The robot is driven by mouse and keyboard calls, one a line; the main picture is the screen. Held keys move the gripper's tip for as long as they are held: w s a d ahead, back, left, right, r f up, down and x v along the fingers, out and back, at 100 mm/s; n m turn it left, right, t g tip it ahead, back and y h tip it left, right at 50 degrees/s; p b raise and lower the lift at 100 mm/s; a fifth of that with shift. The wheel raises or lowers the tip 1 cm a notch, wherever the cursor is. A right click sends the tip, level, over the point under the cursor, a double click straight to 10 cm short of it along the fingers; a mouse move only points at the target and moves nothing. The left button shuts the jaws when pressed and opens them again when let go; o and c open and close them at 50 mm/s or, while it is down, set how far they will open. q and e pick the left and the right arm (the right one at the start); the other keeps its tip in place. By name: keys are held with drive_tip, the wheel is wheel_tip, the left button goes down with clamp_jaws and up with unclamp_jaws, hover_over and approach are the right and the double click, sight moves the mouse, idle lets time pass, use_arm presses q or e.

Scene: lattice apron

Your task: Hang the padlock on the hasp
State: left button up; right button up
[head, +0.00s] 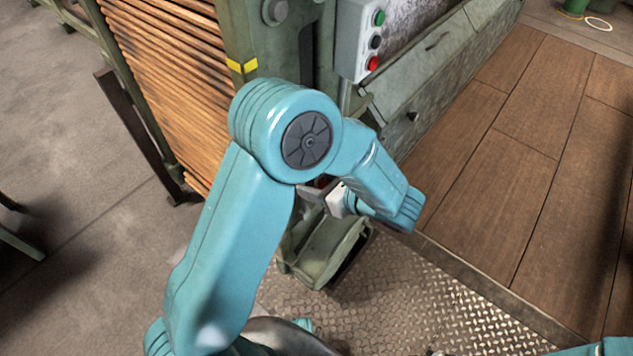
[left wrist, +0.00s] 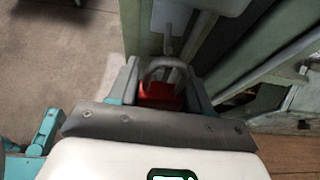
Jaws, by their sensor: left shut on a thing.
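The padlock (left wrist: 160,91) has a red body and a grey shackle, which stands up above the jaws in the left wrist view. My left gripper (left wrist: 161,88) is shut on its body, one finger at each side. A pale metal piece (left wrist: 168,40), apparently the hasp, is on the green upright just beyond the shackle. I cannot tell whether the shackle touches it. My right gripper is not in view.
A green machine frame (head: 240,35) with stacked wooden slats (head: 165,75) stands close by. A control box (head: 361,40) with green, black and red buttons is above right. A metal tread plate (head: 400,295) and brown floor boards (head: 530,170) lie to the right.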

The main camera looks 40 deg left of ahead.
use_arm(q)
drive_tip(key=shift+a, duration=0.15)
drive_tip(key=shift+w+a+f, duration=0.1)
drive_tip(key=shift+w+a, duration=0.1)
drive_tip(key=shift+a, duration=1.45)
drive_tip(key=shift+f, duration=0.1)
idle(0.4)
drive_tip(key=shift+a+f+b, duration=0.2)
drive_tip(key=shift+f+b, duration=0.15)
drive_tip(key=shift+b, duration=0.05)
idle(0.5)
drive_tip(key=o, duration=1.2)
drive_tip(key=shift+d, duration=0.1)
